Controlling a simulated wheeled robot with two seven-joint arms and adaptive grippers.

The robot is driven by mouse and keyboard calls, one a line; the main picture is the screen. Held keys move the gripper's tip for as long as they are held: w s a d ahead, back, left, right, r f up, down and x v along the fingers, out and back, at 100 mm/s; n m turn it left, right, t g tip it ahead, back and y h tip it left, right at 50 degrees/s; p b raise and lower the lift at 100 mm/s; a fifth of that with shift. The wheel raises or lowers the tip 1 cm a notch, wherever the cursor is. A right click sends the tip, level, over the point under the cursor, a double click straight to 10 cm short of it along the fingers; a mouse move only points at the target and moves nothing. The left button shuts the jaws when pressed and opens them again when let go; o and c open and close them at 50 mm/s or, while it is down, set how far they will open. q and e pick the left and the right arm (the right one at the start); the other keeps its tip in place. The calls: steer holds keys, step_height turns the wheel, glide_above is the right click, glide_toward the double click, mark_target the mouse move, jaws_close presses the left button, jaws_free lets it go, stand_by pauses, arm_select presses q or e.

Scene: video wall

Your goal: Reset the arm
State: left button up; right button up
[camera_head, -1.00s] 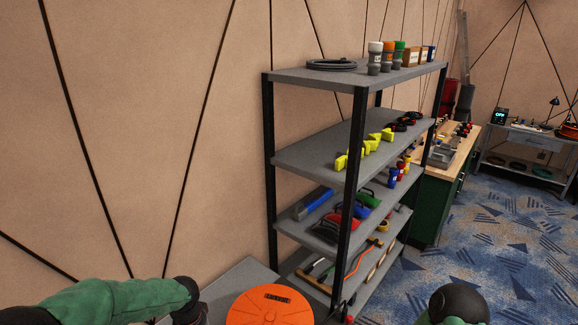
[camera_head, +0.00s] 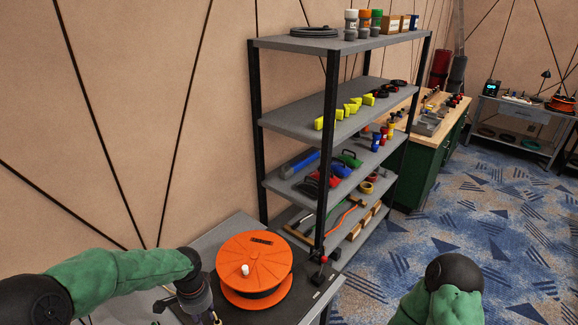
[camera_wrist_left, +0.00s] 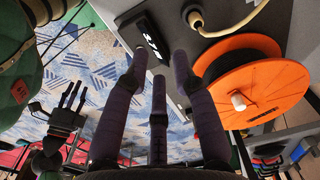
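My left arm comes in from the left in the head view, with its gripper (camera_head: 212,317) mostly cut off at the bottom edge. In the left wrist view the left gripper (camera_wrist_left: 158,62) has its fingers spread, with nothing between them. It is close to a grey table (camera_head: 215,240) and left of an orange cable reel (camera_head: 255,262), which also shows in the wrist view (camera_wrist_left: 255,50). My right gripper (camera_wrist_left: 72,97) shows in the left wrist view with fingers apart and empty. Only my right arm's elbow shows in the head view.
A grey shelf unit (camera_head: 290,118) with tools stands behind the table. A black box with white markings (camera_wrist_left: 152,40) and a pale cable (camera_wrist_left: 235,28) are near the left fingertips. A green workbench (camera_head: 425,165) stands farther back. Blue carpet (camera_head: 420,245) is clear at the right.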

arm_select(q)
steer(key=s+d+f+n+h, duration=0.1)
steer(key=s+d+f, duration=0.1)
steer(key=f, duration=0.2)
steer(key=s+d+f+n+h, duration=0.1)
steer(key=s+d+f, duration=0.1)
steer(key=f, duration=0.3)
steer(key=s+d+f+n+h, duration=0.1)
steer(key=s+d+f+n, duration=0.1)
steer(key=f, duration=0.3)
steer(key=shift+d, duration=0.9)
steer(key=s+d+f+n+h, duration=0.1)
steer(key=s+d+f+n, duration=0.1)
steer(key=s+f+n, duration=0.3)
steer(key=s+d+f+n, duration=0.25)
steer(key=s+f, duration=0.25)
steer(key=s, duration=0.3)
step_height(320, 180, down, 8)
steer(key=w+d+m+b, duration=0.1)
steer(key=w+b, duration=0.1)
steer(key=b, duration=0.8)
steer(key=shift+w+d+f, duration=0.15)
steer(key=shift+d+f, duration=0.05)
steer(key=shift+d, duration=0.15)
arm_select(e)
step_height(320, 180, down, 10)
steer(key=shift+w, duration=0.1)
